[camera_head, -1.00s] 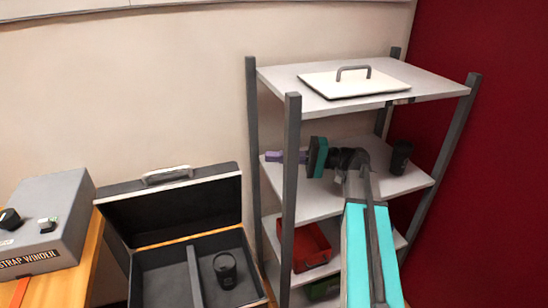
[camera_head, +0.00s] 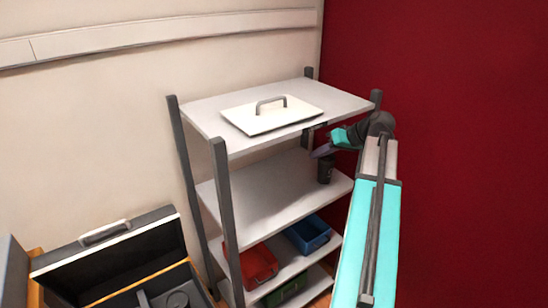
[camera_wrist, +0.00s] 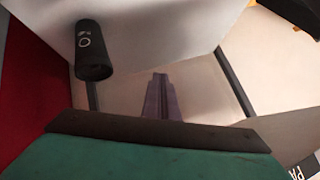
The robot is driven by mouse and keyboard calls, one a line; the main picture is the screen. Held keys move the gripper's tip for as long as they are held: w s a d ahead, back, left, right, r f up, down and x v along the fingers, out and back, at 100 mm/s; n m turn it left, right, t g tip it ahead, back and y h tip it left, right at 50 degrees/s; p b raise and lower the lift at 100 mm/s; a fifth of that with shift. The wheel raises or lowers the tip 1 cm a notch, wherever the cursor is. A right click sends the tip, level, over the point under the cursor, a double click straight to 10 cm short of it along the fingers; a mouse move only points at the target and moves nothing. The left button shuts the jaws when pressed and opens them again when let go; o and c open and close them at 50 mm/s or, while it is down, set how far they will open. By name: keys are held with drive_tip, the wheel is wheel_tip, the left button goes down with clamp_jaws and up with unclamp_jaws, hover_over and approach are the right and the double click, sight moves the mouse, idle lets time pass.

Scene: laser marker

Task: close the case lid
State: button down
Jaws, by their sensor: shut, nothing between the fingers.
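The black case (camera_head: 165,284) stands open at the lower left of the head view, cut off by the bottom edge. Its lid (camera_head: 110,258) is raised, with a grey handle (camera_head: 103,233) on its upper edge. My gripper (camera_head: 322,152) is at the right side of the shelf rack, just under the top board and far from the case. Its purple fingers are shut and empty in the wrist view (camera_wrist: 160,95). The case does not show clearly in the wrist view.
A grey shelf rack (camera_head: 228,205) stands between the case and my arm. A white panel with a handle (camera_head: 250,122) lies on its top. A black cup (camera_head: 325,169) stands close to my gripper and shows in the wrist view (camera_wrist: 92,50). Red (camera_head: 258,265) and blue (camera_head: 307,236) bins sit lower.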

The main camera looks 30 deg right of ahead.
drive_tip(key=s+d+r+g+h+p, duration=0.1)
drive_tip(key=s+d+r+h, duration=0.1)
drive_tip(key=d+r, duration=0.3)
drive_tip(key=s+d+r+m+g+h+p, duration=0.1)
drive_tip(key=s+d+r+h+p, duration=0.1)
drive_tip(key=d, duration=0.6)
wheel_tip(320, 180, up, 4)
drive_tip(key=s+h, duration=0.1)
drive_tip(key=s, duration=0.1)
drive_tip(key=shift+s+d+f+h, duration=0.25)
drive_tip(key=shift+s+d+h, duration=0.05)
drive_tip(key=shift+d, duration=0.1)
drive_tip(key=shift+s, duration=0.1)
